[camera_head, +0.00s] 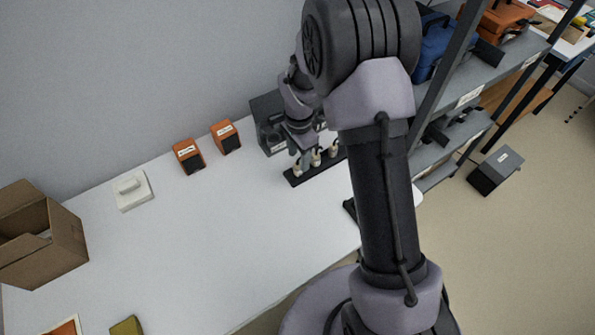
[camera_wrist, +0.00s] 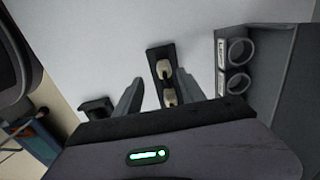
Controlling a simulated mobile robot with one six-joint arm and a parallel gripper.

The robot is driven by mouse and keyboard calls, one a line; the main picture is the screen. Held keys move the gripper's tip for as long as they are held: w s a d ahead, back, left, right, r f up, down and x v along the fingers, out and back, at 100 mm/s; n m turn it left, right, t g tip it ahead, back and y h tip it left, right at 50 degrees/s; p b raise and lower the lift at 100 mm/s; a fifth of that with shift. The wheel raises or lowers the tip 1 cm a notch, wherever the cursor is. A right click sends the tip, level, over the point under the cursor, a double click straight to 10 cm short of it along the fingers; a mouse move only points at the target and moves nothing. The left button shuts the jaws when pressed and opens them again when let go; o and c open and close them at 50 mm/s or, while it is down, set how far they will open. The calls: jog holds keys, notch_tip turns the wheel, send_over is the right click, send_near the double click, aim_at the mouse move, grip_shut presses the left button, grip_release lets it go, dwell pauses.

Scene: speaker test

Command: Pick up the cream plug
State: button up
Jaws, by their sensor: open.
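Several cream plugs stand in a row on a black strip (camera_head: 295,181) on the white table. In the head view, one cream plug (camera_head: 316,158) shows just right of my gripper (camera_head: 303,153), and another (camera_head: 333,151) shows farther right. In the wrist view, two cream plugs, one farther (camera_wrist: 163,70) and one nearer (camera_wrist: 170,98), stand on the strip (camera_wrist: 160,52) between the fingers of my open gripper (camera_wrist: 159,82). I see nothing held. Whether the fingers reach down around a plug cannot be told. The nearer plug is partly hidden by my gripper body.
A grey box (camera_head: 262,118) with two round openings stands close behind the strip; it fills the right of the wrist view (camera_wrist: 285,75). Two orange boxes (camera_head: 188,157) (camera_head: 227,138), a white device (camera_head: 133,190) and a cardboard box (camera_head: 62,245) stand left. The table's middle is clear.

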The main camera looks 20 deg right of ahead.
aim_at(298, 164)
jog(key=f+b, duration=0.1)
jog(key=f, duration=0.2)
jog(key=f+b, duration=0.1)
jog(key=f, duration=0.1)
jog(key=shift+w+f+b, duration=0.15)
jog(key=shift+w+b, duration=0.15)
jog(key=shift+w, duration=0.1)
jog(key=shift+r, duration=0.2)
jog(key=shift+c, duration=0.7)
grip_shut()
